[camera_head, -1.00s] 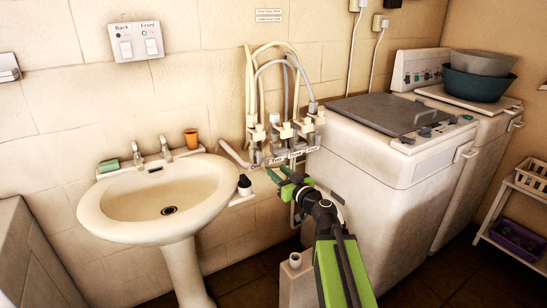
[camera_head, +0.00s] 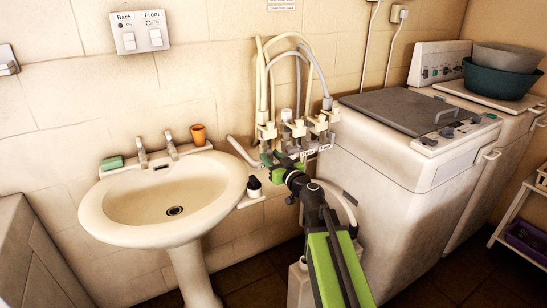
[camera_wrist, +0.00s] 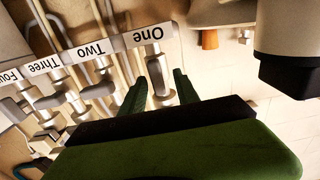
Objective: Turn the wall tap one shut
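The wall tap one (camera_wrist: 157,70) hangs under the white label "One" (camera_wrist: 140,38) in the wrist view, which looks upside down. In the head view it is the leftmost tap (camera_head: 266,133) of the row on the wall. My gripper (camera_wrist: 160,77) is open, with one green finger on each side of tap one. I cannot tell whether either finger touches it. In the head view my gripper (camera_head: 275,158) is just below the left end of the row, and partly hides the lower fittings there.
Taps two (camera_wrist: 97,88), three (camera_wrist: 60,99) and four stand close beside tap one. Hoses (camera_head: 262,80) rise above the row. The washbasin (camera_head: 95,215) is to the left, with a dark-capped bottle (camera_head: 254,186) by its edge. A washing machine (camera_head: 385,165) stands right.

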